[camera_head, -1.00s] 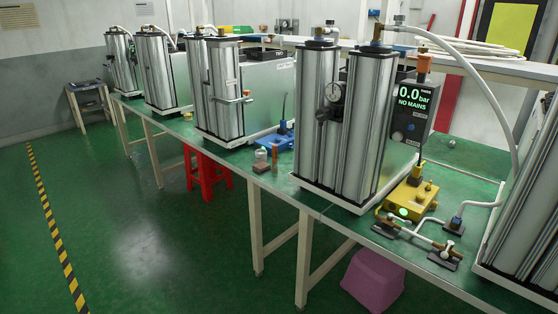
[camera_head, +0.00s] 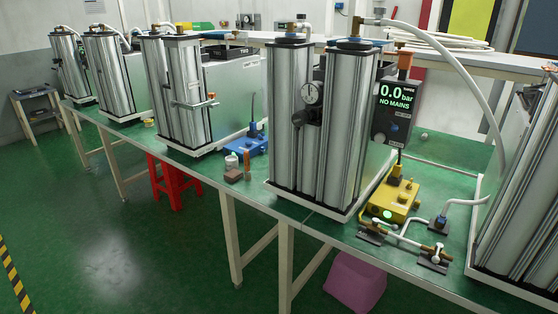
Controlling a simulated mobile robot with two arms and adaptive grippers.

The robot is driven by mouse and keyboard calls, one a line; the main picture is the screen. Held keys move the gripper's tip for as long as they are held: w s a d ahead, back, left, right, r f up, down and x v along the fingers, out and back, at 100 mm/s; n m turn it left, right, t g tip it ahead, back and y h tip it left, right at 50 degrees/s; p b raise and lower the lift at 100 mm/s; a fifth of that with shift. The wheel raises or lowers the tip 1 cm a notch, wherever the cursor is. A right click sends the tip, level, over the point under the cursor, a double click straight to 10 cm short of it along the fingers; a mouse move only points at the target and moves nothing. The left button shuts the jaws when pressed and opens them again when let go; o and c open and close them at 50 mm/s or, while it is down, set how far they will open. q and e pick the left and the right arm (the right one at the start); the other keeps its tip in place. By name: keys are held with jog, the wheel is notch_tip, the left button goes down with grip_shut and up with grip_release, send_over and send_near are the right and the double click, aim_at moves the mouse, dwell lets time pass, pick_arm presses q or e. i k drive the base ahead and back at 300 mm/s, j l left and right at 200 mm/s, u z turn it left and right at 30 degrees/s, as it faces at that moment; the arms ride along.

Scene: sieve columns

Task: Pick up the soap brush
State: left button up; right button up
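A small group of items stands near the front edge of the green workbench (camera_head: 215,177), left of the large twin-column unit. It holds a small whitish container (camera_head: 231,161), a brown block (camera_head: 233,175) and a thin upright orange-brown item (camera_head: 247,162). One of these may be the soap brush, but they are too small to tell which. Neither of my grippers is in view.
The twin-column unit (camera_head: 315,125) has a gauge and a display reading 0.0 bar. A yellow box (camera_head: 392,200) with hoses and fittings is to its right. A blue device (camera_head: 247,145) sits behind the small items. A red stool (camera_head: 175,185) stands below.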

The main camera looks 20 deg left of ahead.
aim_at(248, 177)
jog(key=i+j+z, duration=0.1)
jog(key=j, duration=0.3)
jog(key=i+j+z, duration=0.1)
jog(key=i+j, duration=0.15)
jog(key=j, duration=0.15)
jog(key=i+j+z, duration=0.1)
jog(key=j, duration=0.3)
jog(key=i+j+z, duration=0.1)
jog(key=j, duration=0.3)
jog(key=i+j+z, duration=0.15)
jog(key=j, duration=0.25)
jog(key=i+j+z, duration=0.1)
jog(key=j, duration=0.35)
